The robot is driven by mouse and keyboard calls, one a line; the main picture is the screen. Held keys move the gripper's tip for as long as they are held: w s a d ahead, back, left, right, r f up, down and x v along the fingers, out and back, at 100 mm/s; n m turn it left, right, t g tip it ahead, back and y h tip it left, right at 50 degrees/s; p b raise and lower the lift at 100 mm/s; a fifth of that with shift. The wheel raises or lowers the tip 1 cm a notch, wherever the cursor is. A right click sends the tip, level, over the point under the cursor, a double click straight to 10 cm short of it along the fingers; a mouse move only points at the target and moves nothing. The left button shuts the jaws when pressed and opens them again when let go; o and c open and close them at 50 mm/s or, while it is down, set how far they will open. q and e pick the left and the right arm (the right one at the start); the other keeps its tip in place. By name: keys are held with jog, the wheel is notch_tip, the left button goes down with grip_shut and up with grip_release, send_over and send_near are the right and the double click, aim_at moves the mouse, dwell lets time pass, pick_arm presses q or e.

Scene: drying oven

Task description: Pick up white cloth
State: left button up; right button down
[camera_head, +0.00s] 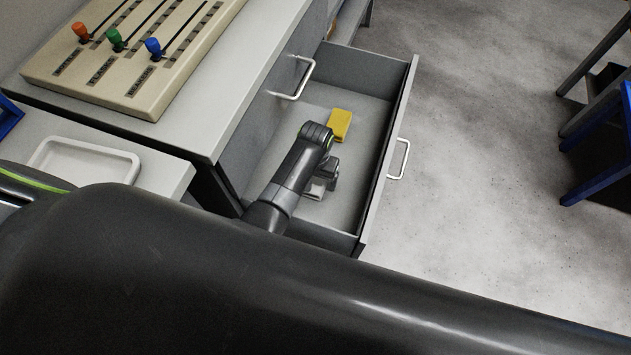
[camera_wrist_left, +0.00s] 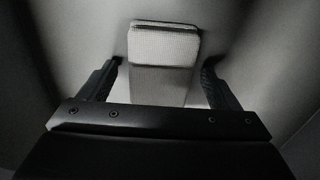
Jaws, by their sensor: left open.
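The white cloth (camera_wrist_left: 163,50) is a folded block seen in the left wrist view, between the two fingers of my left gripper (camera_wrist_left: 163,80). In the head view a small part of the cloth (camera_head: 315,190) shows beside my left gripper (camera_head: 322,180), low inside the open drawer (camera_head: 362,113). The gripper is open, with a finger on either side of the cloth and a gap to each. The arm hides much of the cloth in the head view. My right gripper is not in view.
A yellow block (camera_head: 340,124) lies deeper in the drawer. The drawer walls surround my left gripper. A control panel (camera_head: 130,50) with coloured levers sits on the counter at left, near a white tray (camera_head: 85,160). A blue-framed piece (camera_head: 600,150) stands at right; the floor between is clear.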

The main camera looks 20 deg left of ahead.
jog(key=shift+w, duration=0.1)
pick_arm(q)
jog(key=shift+c, duration=0.4)
jog(key=c, duration=1)
